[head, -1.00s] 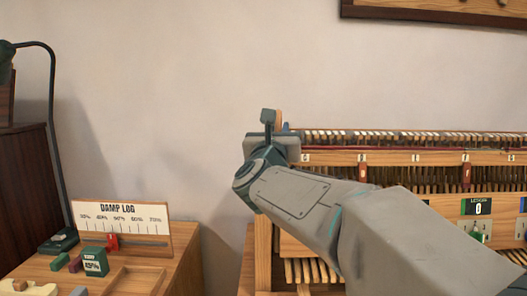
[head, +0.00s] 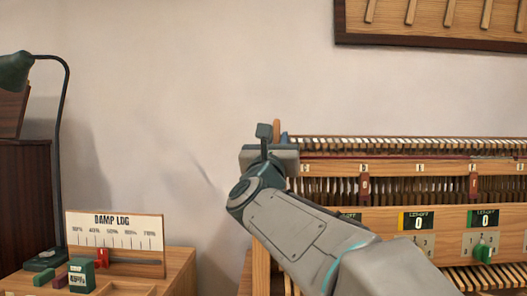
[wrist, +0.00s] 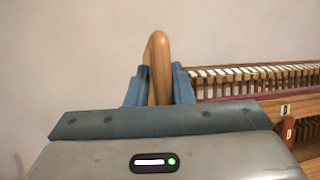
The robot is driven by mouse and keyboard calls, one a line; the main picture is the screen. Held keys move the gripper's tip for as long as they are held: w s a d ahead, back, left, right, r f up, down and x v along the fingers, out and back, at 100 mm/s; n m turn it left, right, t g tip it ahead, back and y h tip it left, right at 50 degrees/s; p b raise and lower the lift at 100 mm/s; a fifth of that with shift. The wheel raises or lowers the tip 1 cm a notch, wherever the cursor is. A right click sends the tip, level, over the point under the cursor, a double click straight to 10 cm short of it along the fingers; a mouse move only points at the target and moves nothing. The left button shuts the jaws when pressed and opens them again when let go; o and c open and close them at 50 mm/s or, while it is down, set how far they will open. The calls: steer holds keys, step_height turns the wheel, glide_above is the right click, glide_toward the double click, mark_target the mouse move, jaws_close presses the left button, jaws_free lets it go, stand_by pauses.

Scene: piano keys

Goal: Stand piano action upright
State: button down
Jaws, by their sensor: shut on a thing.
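The piano action (head: 420,168) stands at the right of the head view, a wooden frame with rows of hammers and rails. It also shows at the right of the wrist view (wrist: 285,106). My gripper (wrist: 158,85) is shut on a wooden piece with a rounded top (wrist: 158,60), held between blue fingers. In the head view the wooden piece (head: 276,128) stands up at the action's left end. My arm hides the action's lower left. I cannot tell whether the wooden piece is joined to the action.
A wooden side table at lower left carries a damp log board (head: 115,232) with a red slider, a green block (head: 81,276) and a lamp (head: 62,150). Let-off panels (head: 484,219) sit below the action. A framed rack (head: 440,20) hangs above. The wall between is bare.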

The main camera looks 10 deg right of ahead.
steer(key=shift+d+f, duration=0.25)
steer(key=shift+d, duration=0.05)
steer(key=c, duration=1.4)
jaws_free()
steer(key=shift+s+h, duration=0.1)
steer(key=shift+h, duration=0.3)
steer(key=shift+r, duration=0.1)
steer(key=shift+a, duration=0.1)
